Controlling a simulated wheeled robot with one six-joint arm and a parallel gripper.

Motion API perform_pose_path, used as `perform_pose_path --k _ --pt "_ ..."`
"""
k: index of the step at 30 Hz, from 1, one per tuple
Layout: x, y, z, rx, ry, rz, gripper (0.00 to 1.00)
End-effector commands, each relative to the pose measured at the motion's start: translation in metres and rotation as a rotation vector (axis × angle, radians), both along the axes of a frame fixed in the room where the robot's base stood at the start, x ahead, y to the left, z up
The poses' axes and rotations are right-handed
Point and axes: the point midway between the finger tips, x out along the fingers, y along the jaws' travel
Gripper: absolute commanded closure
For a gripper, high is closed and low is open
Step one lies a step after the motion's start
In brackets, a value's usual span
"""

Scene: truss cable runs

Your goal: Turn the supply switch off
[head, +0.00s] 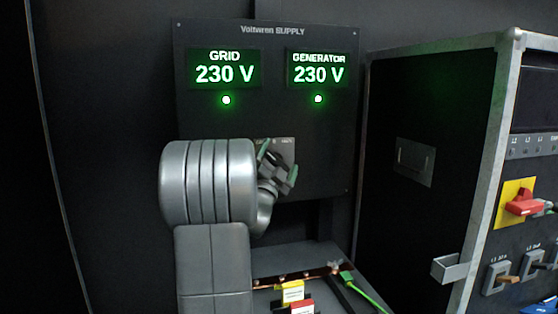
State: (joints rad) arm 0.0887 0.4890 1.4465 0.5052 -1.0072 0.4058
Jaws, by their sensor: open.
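The dark supply panel (268,122) stands upright ahead, with its "Voltwren SUPPLY" label at the top. Its grid display (225,69) and generator display (318,69) both read 230 V in green, each with a lit green lamp below. A small light grey switch plate (287,146) sits low in the middle of the panel. My gripper (278,164) is in front of this plate, its green-edged fingers apart. The gripper hides most of the plate, so I cannot tell the handle's position or whether I touch it.
A black rack case (415,225) with metal edges stands at the right. It carries a red rotary handle (524,205) on a yellow plate. Below the panel are a copper bar (290,276), yellow and red tags, and a green cable (366,292).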

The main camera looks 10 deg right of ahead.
Motion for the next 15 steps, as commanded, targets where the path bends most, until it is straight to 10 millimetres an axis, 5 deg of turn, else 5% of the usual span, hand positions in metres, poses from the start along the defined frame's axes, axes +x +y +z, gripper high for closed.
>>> perform_pose_path --k 2,9,15 --pt "-0.0001 0.0001 -0.0002 0.000 0.000 0.000 0.00" --pt "-0.0002 0.0002 -0.0003 0.000 0.000 0.000 0.41" --pt "-0.0004 0.0002 -0.0003 0.014 0.000 0.000 0.41"
